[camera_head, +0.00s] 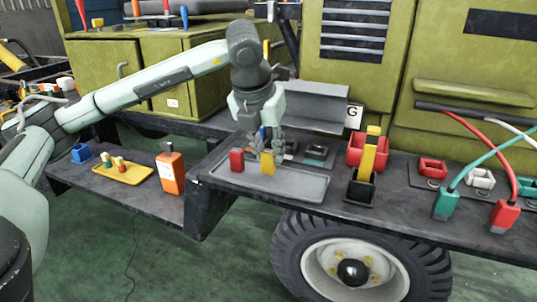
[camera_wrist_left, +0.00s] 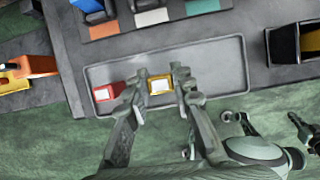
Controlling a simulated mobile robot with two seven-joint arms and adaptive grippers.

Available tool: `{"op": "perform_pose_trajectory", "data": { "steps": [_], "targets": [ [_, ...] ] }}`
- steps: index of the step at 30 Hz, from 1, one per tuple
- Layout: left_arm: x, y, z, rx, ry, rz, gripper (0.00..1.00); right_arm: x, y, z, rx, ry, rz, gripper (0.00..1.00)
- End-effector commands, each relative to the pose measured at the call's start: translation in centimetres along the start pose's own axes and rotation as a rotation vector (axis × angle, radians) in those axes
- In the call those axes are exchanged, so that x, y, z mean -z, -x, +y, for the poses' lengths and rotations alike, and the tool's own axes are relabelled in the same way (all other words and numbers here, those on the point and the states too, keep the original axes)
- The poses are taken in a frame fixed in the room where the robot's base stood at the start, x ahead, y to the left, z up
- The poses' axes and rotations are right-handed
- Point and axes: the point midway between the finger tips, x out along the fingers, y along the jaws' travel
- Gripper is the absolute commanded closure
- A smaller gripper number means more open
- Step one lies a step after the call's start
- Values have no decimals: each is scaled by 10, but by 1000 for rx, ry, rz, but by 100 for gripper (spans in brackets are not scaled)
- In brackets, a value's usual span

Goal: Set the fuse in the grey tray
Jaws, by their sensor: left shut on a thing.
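The grey tray (camera_head: 300,184) lies on the dark shelf over the wheel; it also shows in the wrist view (camera_wrist_left: 222,66). My left gripper (camera_head: 266,152) points down over the tray and is shut on a yellow fuse (camera_head: 267,163). In the wrist view the yellow fuse (camera_wrist_left: 160,85) sits between the two fingers, upright, at or just above the tray floor; contact cannot be told. A red fuse (camera_head: 237,160) stands in the tray to its left, apart from it, and shows in the wrist view (camera_wrist_left: 103,93).
Behind the tray are coloured slots (camera_wrist_left: 152,17) with blocks. Left are an orange bottle-like item (camera_head: 170,170) and a yellow tray (camera_head: 130,177). The tray's right part is bare.

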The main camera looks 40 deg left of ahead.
Motion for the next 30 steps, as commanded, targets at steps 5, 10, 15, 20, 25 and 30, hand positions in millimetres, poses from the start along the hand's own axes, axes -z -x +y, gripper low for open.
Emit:
{"op": "perform_pose_trajectory", "data": {
  "steps": [5,10,15,20,25,30],
  "targets": [
    [5,-12,0,0,1,0,96,-2,-1,-1,2,0,-4,100],
    [5,-11,0,1,1,-1,96,-5,-3,-2,3,0,-10,100],
    [6,-13,0,1,1,-1,96,-7,-4,-2,3,0,-16,100],
    [6,-13,0,1,1,0,66,-4,4,-1,0,-1,-11,100],
    [6,-13,0,1,1,0,56,-2,6,1,-2,-3,-5,100],
    [6,-13,0,1,1,-1,56,-2,6,1,-2,-3,-4,100]
  ]
}}
